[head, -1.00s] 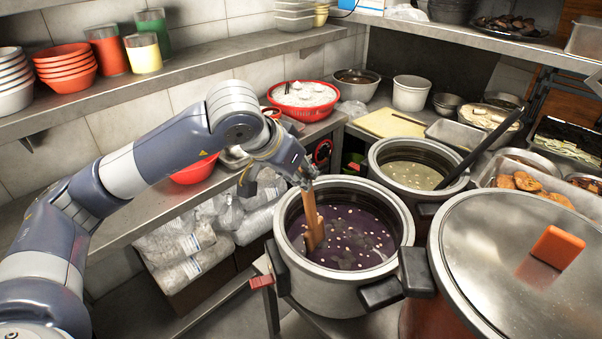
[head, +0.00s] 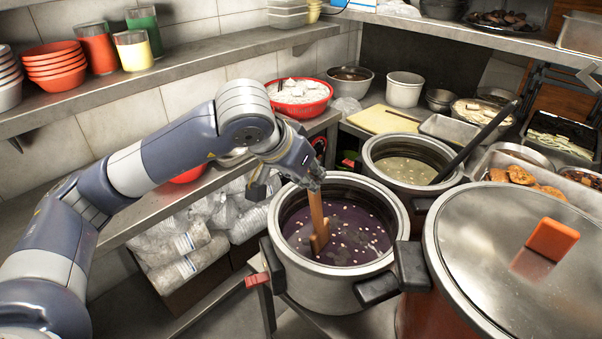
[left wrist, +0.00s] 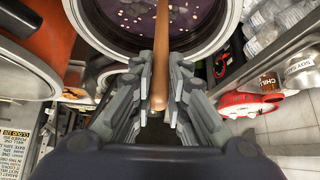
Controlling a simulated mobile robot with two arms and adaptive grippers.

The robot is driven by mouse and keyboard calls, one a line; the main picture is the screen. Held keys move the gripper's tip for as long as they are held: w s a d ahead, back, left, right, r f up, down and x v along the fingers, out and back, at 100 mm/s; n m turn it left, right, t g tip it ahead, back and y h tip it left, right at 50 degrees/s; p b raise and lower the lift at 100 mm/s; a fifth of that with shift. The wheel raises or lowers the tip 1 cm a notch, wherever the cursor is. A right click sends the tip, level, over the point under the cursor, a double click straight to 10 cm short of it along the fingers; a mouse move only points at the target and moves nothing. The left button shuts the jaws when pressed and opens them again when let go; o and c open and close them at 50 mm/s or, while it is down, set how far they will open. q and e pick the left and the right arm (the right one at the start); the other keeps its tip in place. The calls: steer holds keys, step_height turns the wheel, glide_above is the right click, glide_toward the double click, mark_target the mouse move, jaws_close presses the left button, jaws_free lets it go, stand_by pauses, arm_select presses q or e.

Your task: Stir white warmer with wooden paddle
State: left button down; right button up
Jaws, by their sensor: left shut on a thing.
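My left gripper (head: 312,182) is shut on the wooden paddle (head: 318,222). The paddle stands nearly upright, and its lower end reaches into the dark purple soup (head: 345,235) of an open silvery-white warmer with black handles (head: 335,297). Pale bits float on the soup. In the left wrist view the fingers (left wrist: 160,105) close around the paddle's handle (left wrist: 160,60), with the pot's rim beyond. A second open warmer (head: 410,165) behind holds pale yellow-green soup with a black ladle handle (head: 470,148) leaning out. I cannot tell for certain which warmer is the white one. My right gripper is not in view.
A large lidded pot (head: 520,255) with an orange handle stands close on the right. A steel counter (head: 165,215) and a shelf (head: 180,70) with bowls and cups run along the left wall. A red basket (head: 298,108) stands behind.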

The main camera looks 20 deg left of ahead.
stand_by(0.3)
arm_select(q)
steer(key=shift+s+d+f, duration=0.1)
steer(key=shift+s+d, duration=0.1)
steer(key=shift+d, duration=1.25)
steer(key=d, duration=0.1)
steer(key=d+b, duration=0.1)
steer(key=d, duration=0.1)
steer(key=shift+s+f, duration=0.1)
steer(key=shift+s, duration=0.2)
steer(key=shift+w+d+b, duration=0.2)
steer(key=shift+w+d, duration=0.05)
steer(key=shift+w, duration=0.4)
steer(key=shift+w+d+b, duration=0.15)
steer(key=shift+w+d, duration=0.1)
steer(key=shift+w, duration=0.5)
